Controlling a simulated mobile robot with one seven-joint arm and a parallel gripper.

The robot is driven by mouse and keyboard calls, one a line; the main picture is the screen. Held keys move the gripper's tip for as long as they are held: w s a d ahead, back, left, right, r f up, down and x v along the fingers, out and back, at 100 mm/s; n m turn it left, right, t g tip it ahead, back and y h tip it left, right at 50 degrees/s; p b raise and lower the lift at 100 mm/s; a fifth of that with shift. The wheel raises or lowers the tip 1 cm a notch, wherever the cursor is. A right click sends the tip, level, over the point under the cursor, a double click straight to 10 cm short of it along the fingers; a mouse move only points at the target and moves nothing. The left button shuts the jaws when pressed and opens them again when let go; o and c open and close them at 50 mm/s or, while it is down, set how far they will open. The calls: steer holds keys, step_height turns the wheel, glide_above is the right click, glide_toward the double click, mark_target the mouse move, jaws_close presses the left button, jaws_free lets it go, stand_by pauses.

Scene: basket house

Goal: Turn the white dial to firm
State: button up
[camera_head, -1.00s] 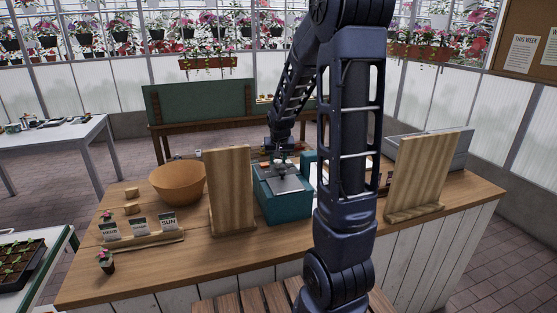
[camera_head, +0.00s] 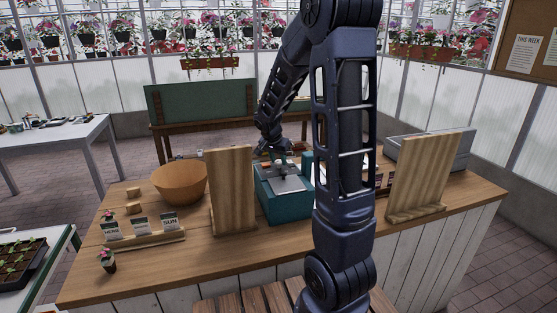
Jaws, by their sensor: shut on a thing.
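A teal box-shaped machine (camera_head: 283,206) with a grey sloping top plate (camera_head: 290,183) stands on the wooden counter. A small pale part, which looks like the white dial (camera_head: 281,162), shows at the far edge of its top. My gripper (camera_head: 275,156) reaches down to it from behind and is shut on it. The fingers are small and partly hidden, and I cannot read any mark or the dial's setting from here.
A wooden board (camera_head: 231,190) stands just left of the machine, with an orange bowl (camera_head: 180,184) beyond. Another upright board (camera_head: 425,175) and a grey bin (camera_head: 458,150) are at the right. Seed packets (camera_head: 140,225) stand front left. My arm hides the counter right of the machine.

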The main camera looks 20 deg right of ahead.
steer(key=shift+m, duration=0.3)
steer(key=o, duration=1)
steer(key=shift+r, duration=0.1)
steer(key=v, duration=1)
steer(key=shift+a+r, duration=0.2)
steer(key=shift+r, duration=0.1)
steer(key=s+r+n+y, duration=0.1)
steer(key=s+n, duration=0.3)
steer(key=s, duration=0.9)
steer(key=s+d+r+n+t+y, duration=0.1)
steer(key=s+n, duration=0.4)
steer(key=s, duration=0.8)
step_height(320, 180, up, 2)
steer(key=shift+s+r+y, duration=0.1)
steer(key=shift+s+y, duration=0.3)
steer(key=shift+y, duration=0.2)
